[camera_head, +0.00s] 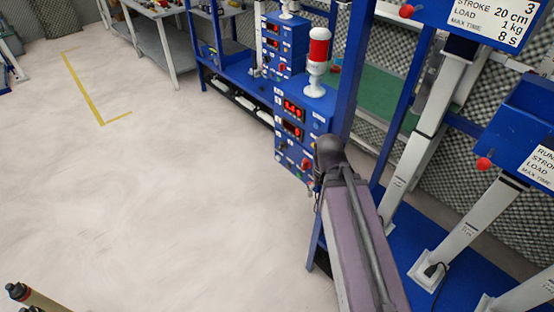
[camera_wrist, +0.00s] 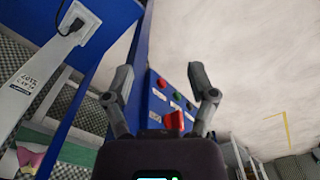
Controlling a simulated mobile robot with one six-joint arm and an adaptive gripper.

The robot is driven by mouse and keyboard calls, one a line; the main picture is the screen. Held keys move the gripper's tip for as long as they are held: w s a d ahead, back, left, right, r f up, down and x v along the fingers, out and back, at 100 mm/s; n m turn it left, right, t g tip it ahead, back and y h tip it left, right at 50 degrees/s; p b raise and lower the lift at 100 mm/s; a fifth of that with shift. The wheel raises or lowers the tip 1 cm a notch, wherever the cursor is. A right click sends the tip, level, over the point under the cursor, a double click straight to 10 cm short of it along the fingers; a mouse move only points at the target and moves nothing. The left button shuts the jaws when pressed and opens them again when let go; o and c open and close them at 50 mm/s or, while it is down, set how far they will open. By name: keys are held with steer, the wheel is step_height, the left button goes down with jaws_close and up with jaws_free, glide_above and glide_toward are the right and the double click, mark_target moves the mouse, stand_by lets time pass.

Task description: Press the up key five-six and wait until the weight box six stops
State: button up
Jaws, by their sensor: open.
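A blue control box (camera_head: 293,140) with red digital displays stands on the blue bench in the head view. In the wrist view its blue panel (camera_wrist: 158,105) shows a green, a red and a blue button and a larger red knob (camera_wrist: 174,120). My gripper (camera_wrist: 166,82) is open and empty, its two fingers on either side of the panel in the picture. I cannot tell whether it touches anything. Key labels are too small to read. Blue weight boxes (camera_head: 514,125) on white columns stand at the right; their numbers are partly cut off, so box six cannot be told.
A red and white signal lamp (camera_head: 318,62) stands on the control box. A second blue control box (camera_head: 280,45) is behind it. A blue upright post (camera_head: 346,70) rises beside the box.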

jaws_close()
stand_by(1.1)
